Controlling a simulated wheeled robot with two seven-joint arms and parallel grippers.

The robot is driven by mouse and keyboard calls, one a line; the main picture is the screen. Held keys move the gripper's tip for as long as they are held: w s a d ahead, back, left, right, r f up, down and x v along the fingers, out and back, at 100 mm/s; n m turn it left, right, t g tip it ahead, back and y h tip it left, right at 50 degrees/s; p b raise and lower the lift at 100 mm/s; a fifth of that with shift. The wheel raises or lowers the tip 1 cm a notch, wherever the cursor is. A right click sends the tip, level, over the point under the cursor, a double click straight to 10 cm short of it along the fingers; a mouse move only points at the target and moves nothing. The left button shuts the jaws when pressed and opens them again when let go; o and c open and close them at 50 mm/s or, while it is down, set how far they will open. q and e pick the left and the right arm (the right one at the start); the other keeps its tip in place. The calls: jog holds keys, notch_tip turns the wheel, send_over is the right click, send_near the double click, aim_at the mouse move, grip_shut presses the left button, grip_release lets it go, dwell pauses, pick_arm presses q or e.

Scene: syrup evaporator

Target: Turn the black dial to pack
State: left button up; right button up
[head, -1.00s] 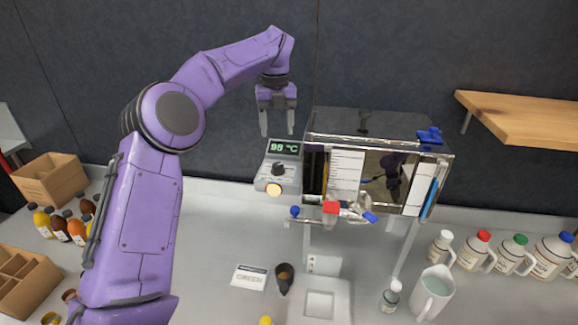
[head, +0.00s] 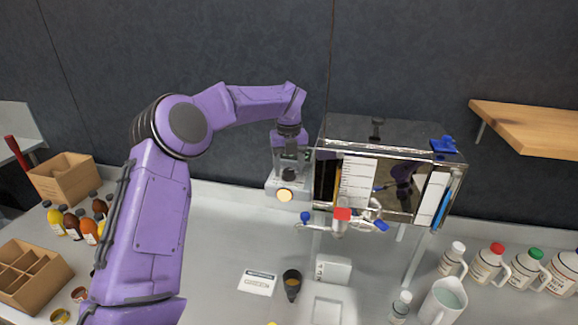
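The black dial (head: 288,174) is on the front of a small grey control box (head: 270,189) at the left side of the evaporator. My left gripper (head: 290,168) points down from above, right over the dial. Its grey fingers look spread, one to each side of the dial, but whether they touch it I cannot tell. The gripper hides the box's display and the dial's markings. A round lit amber button (head: 285,195) shows below the dial. My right gripper is not in view.
The shiny metal evaporator (head: 390,134) stands close to the right of the gripper, with red and blue valve handles (head: 342,214) at its front. Bottles and a jug (head: 444,301) stand at right. Cardboard boxes (head: 66,178) stand at left.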

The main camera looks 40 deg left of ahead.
pick_arm(q)
jog(key=c, duration=0.9)
jog(key=shift+f+n+b, duration=0.2)
jog(key=shift+n+b, duration=0.9)
jog(key=shift+b, duration=0.1)
jog(key=n+b, duration=0.2)
jog(key=shift+n, duration=0.3)
jog(key=n+b, duration=0.4)
jog(key=shift+r+n+b, duration=0.2)
jog(key=shift+n+b, duration=0.65)
jog(key=shift+n, duration=0.65)
